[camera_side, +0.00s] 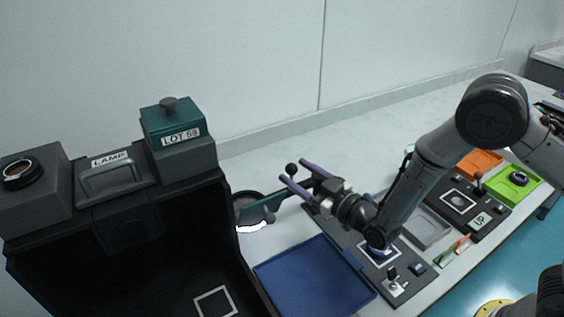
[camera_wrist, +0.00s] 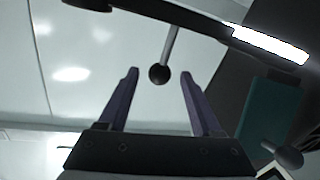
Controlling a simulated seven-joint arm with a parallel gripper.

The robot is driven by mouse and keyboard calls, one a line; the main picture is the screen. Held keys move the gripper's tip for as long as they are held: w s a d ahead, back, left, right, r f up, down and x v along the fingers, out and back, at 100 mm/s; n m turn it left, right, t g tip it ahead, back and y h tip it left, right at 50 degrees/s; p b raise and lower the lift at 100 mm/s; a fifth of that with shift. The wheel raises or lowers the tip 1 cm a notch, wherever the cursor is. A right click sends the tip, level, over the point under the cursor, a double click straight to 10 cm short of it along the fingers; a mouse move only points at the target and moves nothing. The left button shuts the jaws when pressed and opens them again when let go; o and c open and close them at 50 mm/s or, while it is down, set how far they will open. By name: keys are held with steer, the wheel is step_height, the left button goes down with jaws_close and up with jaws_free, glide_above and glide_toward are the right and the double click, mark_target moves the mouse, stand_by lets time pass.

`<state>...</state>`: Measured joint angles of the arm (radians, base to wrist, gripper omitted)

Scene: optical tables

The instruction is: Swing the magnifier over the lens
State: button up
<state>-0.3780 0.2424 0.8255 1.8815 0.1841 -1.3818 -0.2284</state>
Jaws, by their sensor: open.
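The magnifier (camera_side: 266,207) reaches out on a teal arm beside the black booth, with a bright white strip below its dark round head. Its black ball knob (camera_side: 291,169) stands on a thin stem. My gripper (camera_side: 293,174) is open, its purple fingers pointing at the knob. In the wrist view the ball knob (camera_wrist: 159,74) appears between the two fingertips, with a gap on each side; contact does not show. A dark blue round piece, perhaps the lens (camera_side: 380,250), is on a white-outlined square of the dark board, partly hidden by my wrist.
The black booth (camera_side: 150,245) fills the left, with LAMP and LOT 58 boxes (camera_side: 178,135) on top. An empty blue tray (camera_side: 310,277) lies in front of my gripper. A grey tray (camera_side: 428,226), orange tray (camera_side: 477,163) and green tray (camera_side: 518,190) lie right.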

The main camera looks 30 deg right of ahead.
steer(key=w, duration=0.3)
steer(key=w+a, duration=0.1)
steer(key=w, duration=0.1)
steer(key=shift+w, duration=0.4)
jaws_close()
stand_by(1.1)
